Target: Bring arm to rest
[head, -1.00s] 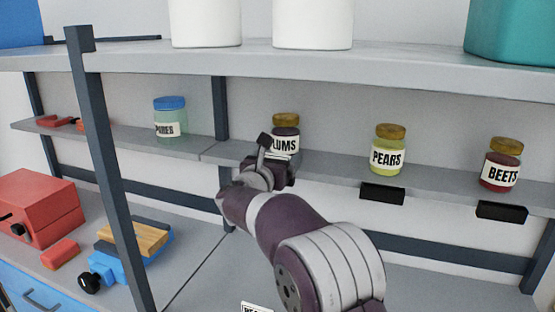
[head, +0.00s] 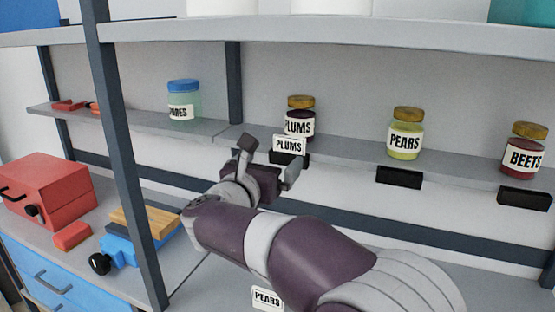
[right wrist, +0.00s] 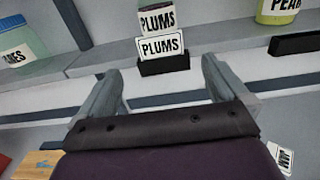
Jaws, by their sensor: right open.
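My right gripper (head: 269,160) is open and empty, in front of the middle shelf and below the plums jar (head: 300,123). A white PLUMS card (head: 289,145) stands in the black holder on the shelf edge under that jar. In the right wrist view the PLUMS card (right wrist: 160,46) and its black holder (right wrist: 164,65) show beyond and between my spread fingers (right wrist: 163,82), apart from them. My right arm comes in from the lower right. My left gripper is not in view.
A pears jar (head: 405,133) and a beets jar (head: 524,150) stand to the right, above empty black holders (head: 399,177). A PEARS card (head: 267,298) lies low in front. A dark post (head: 120,160) rises at left, near a red box (head: 48,190) and a blue vise (head: 130,248).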

